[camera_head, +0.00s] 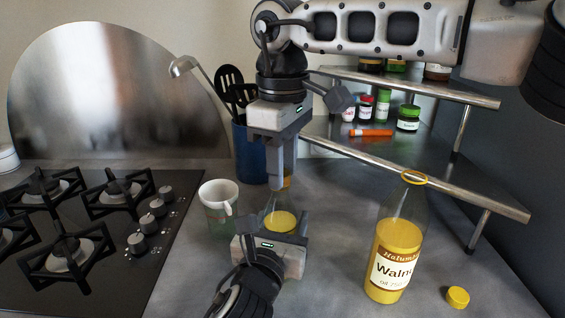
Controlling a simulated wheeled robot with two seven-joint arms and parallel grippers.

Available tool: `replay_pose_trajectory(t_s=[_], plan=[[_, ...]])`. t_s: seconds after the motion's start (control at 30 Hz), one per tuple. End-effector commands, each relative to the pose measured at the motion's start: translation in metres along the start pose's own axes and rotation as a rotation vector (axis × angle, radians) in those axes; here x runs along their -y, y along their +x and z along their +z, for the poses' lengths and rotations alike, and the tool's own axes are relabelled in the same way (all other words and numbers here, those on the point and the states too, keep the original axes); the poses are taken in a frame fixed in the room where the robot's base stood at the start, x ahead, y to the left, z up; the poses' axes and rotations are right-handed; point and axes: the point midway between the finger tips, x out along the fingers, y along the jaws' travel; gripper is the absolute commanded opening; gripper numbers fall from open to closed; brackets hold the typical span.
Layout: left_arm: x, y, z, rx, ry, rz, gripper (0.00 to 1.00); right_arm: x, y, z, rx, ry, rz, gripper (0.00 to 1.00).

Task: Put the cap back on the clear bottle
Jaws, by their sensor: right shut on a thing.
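A small clear bottle (280,221) with yellow contents stands upright in the middle, below my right gripper. My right gripper (281,183) points straight down and is shut on a small orange-yellow piece, apparently the cap (288,182), mostly hidden by the fingers. It is over the bottle's neck; whether cap and neck touch cannot be told. My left gripper (272,236) comes from the bottom, at the bottle's lower part. Its fingers are largely hidden, so its grip is unclear.
A white and green mug (219,205) stands close left of the small bottle. A blue utensil holder (250,155) is behind it. The gas hob (90,235) fills the left. A metal corner shelf (420,180) with jars stands at the back right.

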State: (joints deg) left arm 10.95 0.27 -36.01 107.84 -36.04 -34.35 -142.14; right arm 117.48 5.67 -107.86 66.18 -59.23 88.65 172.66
Motion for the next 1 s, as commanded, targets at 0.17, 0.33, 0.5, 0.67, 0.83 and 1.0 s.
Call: replay_pose_trajectory(t_s=[0.17,0.33,0.5,0.67,0.83,1.0], plan=[[0.0,0.0,-0.002,-0.004,0.001,0.0,0.0,0.001,-0.001,-0.001,-0.003,-0.004,-0.003,0.1],[0.0,0.0,-0.002,-0.004,0.001,0.0,0.0,0.001,-0.001,-0.001,-0.002,-0.005,-0.003,0.53],[0.0,0.0,-0.002,-0.004,0.001,0.0,0.0,0.001,0.0,0.0,-0.002,-0.004,-0.002,0.53],[0.0,0.0,-0.002,-0.004,0.0,0.0,0.0,0.0,-0.011,-0.001,-0.004,-0.003,0.0,0.53],[0.0,0.0,-0.002,-0.004,0.0,0.0,0.0,0.0,-0.034,-0.001,-0.003,-0.003,0.0,0.53],[0.0,0.0,-0.002,-0.004,0.0,0.0,0.0,0.0,-0.045,0.0,-0.001,-0.004,-0.001,0.53]])
